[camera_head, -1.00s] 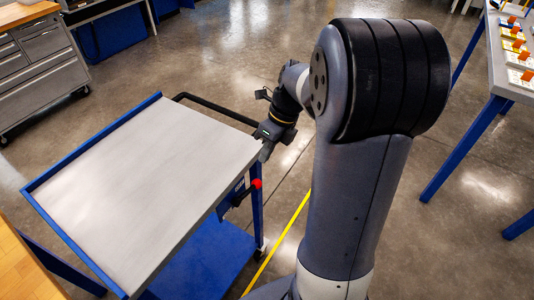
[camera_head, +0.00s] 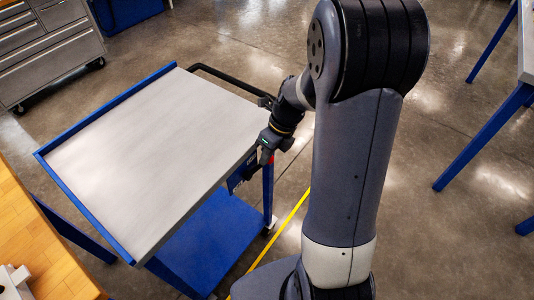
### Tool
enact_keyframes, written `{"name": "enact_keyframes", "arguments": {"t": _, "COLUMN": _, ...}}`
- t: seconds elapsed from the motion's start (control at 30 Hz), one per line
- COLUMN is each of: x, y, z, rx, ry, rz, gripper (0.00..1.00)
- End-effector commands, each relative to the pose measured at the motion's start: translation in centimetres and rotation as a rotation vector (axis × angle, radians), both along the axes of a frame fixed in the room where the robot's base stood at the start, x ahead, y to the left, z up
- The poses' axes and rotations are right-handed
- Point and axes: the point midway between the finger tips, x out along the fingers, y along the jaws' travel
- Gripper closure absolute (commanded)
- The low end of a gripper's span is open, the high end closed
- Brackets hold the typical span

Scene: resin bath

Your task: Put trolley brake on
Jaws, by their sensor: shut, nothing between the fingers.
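The trolley (camera_head: 150,135) has a grey top with blue rims, a blue lower shelf (camera_head: 205,245) and a black push handle (camera_head: 225,77) at its far side. On its right side, below the top's edge, is a dark brake lever with a red knob (camera_head: 267,158). My gripper (camera_head: 263,154) is shut and empty. It points down at the trolley's right edge, in front of the red knob, and hides most of it. I cannot tell whether the fingers touch the knob. The lever's angle is largely hidden.
A wooden bench (camera_head: 45,260) is at the lower left, close to the trolley. A grey drawer cabinet (camera_head: 55,50) stands at the back left. A blue-legged table (camera_head: 490,130) is at the right. A yellow line (camera_head: 285,225) runs on the open floor beside the trolley.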

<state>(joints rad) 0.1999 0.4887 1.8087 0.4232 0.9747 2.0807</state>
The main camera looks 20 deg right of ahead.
Motion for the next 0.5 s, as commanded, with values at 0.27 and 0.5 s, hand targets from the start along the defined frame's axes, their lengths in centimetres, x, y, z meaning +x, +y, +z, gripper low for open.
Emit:
{"name": "enact_keyframes", "arguments": {"t": 0.27, "x": 0.1, "y": -0.2, "z": -0.3, "rx": 0.061, "ry": 0.05, "rz": -0.001, "gripper": 1.0}}
{"name": "enact_keyframes", "arguments": {"t": 0.5, "x": 0.1, "y": -0.2, "z": -1.5, "rx": 0.112, "ry": 0.083, "rz": 0.0, "gripper": 1.0}}
